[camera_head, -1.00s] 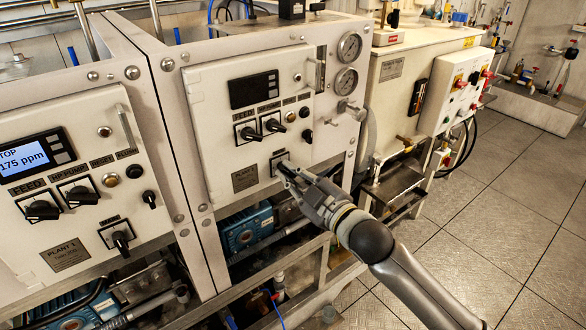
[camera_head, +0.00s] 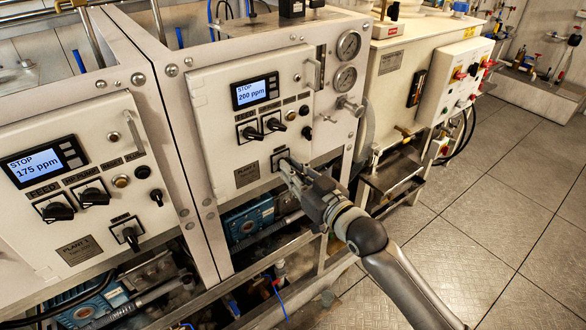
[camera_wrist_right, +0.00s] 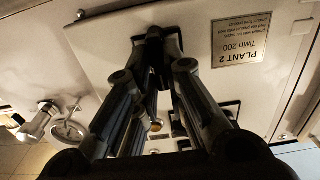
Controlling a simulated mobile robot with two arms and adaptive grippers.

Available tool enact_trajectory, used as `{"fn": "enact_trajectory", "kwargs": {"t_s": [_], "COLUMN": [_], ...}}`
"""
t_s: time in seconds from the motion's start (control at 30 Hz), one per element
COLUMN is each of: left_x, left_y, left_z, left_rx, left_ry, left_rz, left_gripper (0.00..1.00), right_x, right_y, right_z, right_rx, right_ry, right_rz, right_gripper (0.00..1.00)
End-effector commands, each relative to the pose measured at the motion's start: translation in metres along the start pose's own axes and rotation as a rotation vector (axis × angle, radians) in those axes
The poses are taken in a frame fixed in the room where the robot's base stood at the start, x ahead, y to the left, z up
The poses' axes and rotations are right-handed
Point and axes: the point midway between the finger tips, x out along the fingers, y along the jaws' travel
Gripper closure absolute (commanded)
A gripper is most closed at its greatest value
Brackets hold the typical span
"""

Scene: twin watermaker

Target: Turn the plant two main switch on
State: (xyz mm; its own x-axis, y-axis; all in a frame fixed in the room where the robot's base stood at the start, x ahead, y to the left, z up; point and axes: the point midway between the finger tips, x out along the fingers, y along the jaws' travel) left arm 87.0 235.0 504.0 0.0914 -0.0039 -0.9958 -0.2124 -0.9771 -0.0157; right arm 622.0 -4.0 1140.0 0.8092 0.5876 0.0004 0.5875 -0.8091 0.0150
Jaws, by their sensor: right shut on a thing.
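The plant two panel is the white door with the "PLANT 2" plate (camera_head: 247,175), which shows upside down in the right wrist view (camera_wrist_right: 239,45). Its display (camera_head: 255,91) is lit and reads "STOP 200 ppm". The plant two main switch (camera_head: 278,156) sits low on this door, right of the plate. My right gripper (camera_head: 287,166) is shut on its knob, and the fingers hide most of it. In the right wrist view the fingertips (camera_wrist_right: 157,45) meet at the dark knob; its exact angle cannot be told. My left gripper is not in view.
The plant one panel at left has a lit display (camera_head: 45,161) reading "STOP 175 ppm" and its own main switch (camera_head: 130,236). Feed and HP pump knobs (camera_head: 262,129) sit above my gripper. Gauges (camera_head: 347,60) are at right. The tiled floor (camera_head: 500,220) is clear.

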Motion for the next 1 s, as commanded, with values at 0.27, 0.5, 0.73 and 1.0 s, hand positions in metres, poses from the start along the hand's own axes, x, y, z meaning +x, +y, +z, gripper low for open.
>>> {"fn": "enact_trajectory", "kwargs": {"t_s": [0.27,0.5,0.73,1.0], "left_x": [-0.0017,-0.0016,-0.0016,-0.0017], "left_y": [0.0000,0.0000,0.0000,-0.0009], "left_z": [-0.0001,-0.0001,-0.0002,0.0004], "left_rx": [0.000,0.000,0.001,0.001], "left_ry": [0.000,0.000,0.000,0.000], "left_rz": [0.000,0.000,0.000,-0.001], "left_gripper": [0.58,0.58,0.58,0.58], "right_x": [0.0000,0.0001,0.0001,0.0001], "right_y": [0.0000,-0.0002,-0.0002,-0.0001], "right_z": [0.0011,0.0011,0.0009,0.0002], "right_rx": [0.034,0.036,0.034,0.031], "right_ry": [-0.002,-0.002,-0.002,-0.001], "right_rz": [0.000,0.000,0.000,0.000], "right_gripper": [1.00,1.00,0.68,0.67]}}
